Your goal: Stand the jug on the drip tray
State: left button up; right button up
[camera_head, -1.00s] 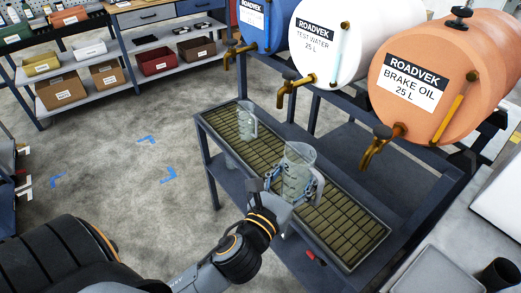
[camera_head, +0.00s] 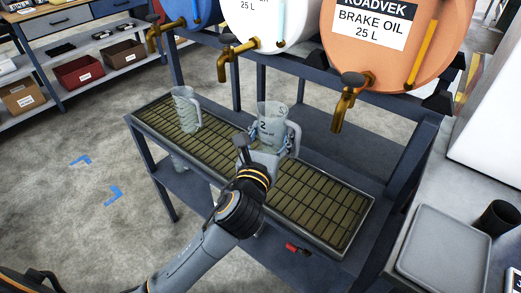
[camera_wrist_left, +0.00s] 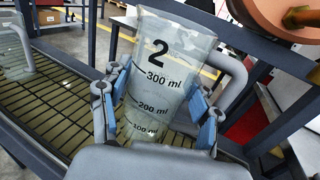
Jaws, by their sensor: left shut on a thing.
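A clear jug marked "2" (camera_head: 272,118) with a side handle is held upright over the middle of the long, slatted drip tray (camera_head: 330,232). My left gripper (camera_head: 262,150) is shut around its sides. In the left wrist view the blue finger pads of the gripper (camera_wrist_left: 161,104) press on both sides of the jug (camera_wrist_left: 165,62), below its rim. Its base is hidden behind my gripper, so I cannot tell whether it touches the tray. A second clear jug (camera_head: 186,108) stands on the left part of the tray. My right gripper is out of view.
Three drums with brass taps hang behind the tray: blue (camera_head: 197,10), white (camera_head: 262,22) and orange brake oil (camera_head: 385,45). The brake oil tap (camera_head: 347,100) reaches forward right of the held jug. A grey bench with a shallow tray (camera_head: 437,255) stands at the right.

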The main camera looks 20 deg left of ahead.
pick_arm(q)
jog(key=w+a+f, duration=0.1)
jog(key=f, duration=0.2)
jog(key=w+a+f+b, duration=0.1)
jog(key=f, duration=0.1)
jog(key=w+a+f+b, duration=0.1)
jog(key=f, duration=0.2)
jog(key=shift+w+f, duration=0.3)
jog(key=shift+f, duration=0.1)
jog(key=shift+f, duration=0.15)
jog(key=o, duration=1.2)
